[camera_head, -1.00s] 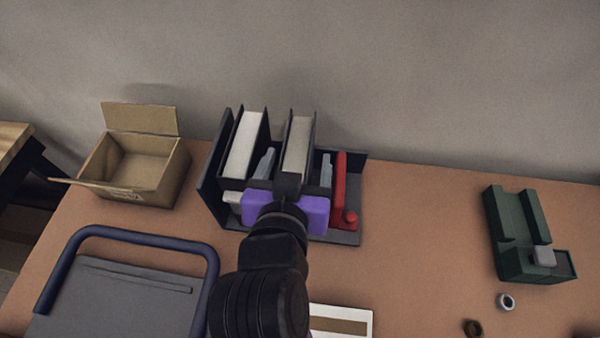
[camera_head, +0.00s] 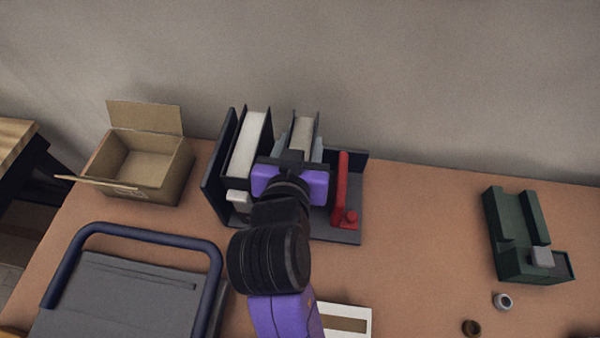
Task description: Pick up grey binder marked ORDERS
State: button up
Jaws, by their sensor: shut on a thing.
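Two dark-covered binders with pale page blocks stand upright in a dark rack (camera_head: 218,165) in the head view. The left binder (camera_head: 249,145) is apart from my gripper. My gripper (camera_head: 299,147), with its purple body, is shut on the right binder (camera_head: 304,128), one pale finger on each side. The binder still stands in the rack. My gripper and wrist hide its front, so no ORDERS marking can be read and its exact grey is unclear.
A red bookend-like piece (camera_head: 342,185) stands just right of the held binder. An open cardboard box (camera_head: 150,165) is at the left, a blue-framed grey tray (camera_head: 125,300) in front. A green holder (camera_head: 520,235) is far right.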

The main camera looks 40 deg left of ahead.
grip_shut()
jog(key=shift+r, duration=0.1)
